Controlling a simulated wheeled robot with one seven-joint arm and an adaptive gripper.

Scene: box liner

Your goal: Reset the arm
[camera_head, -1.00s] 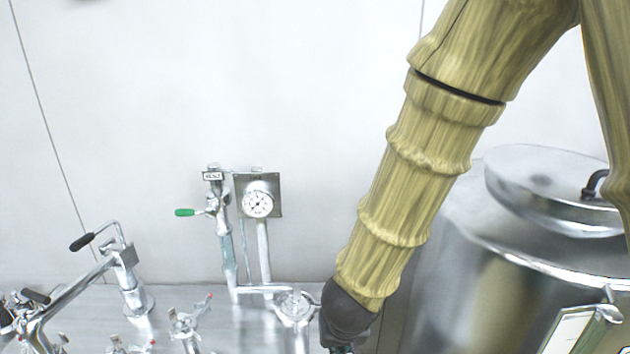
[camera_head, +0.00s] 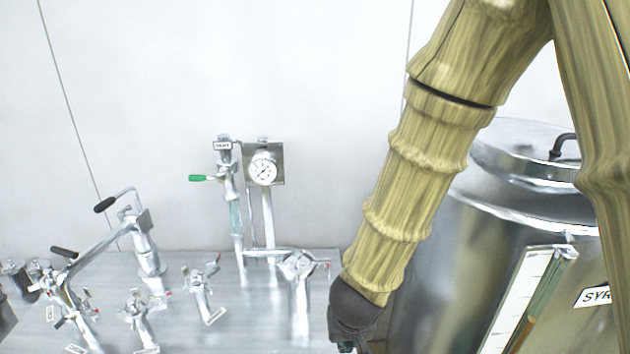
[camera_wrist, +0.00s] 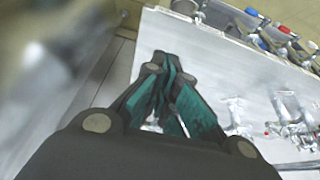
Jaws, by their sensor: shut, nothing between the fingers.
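My gripper (camera_wrist: 165,65) shows in the wrist view with its teal-sided fingers together and nothing between them. It is above the metal bench top (camera_wrist: 205,60). In the head view my arm comes down from the upper right, and the gripper itself is mostly cut off at the bottom edge. The dark wrist end is in front of the bench, between the valve pipes and the large steel tank (camera_head: 450,270).
A pressure gauge (camera_head: 263,170) and a green-handled valve (camera_head: 228,185) stand at the back of the bench. Black-handled pipework (camera_head: 143,240) and several small valves stand to the left. The tank has a sight glass (camera_head: 525,300) and a label (camera_head: 596,296).

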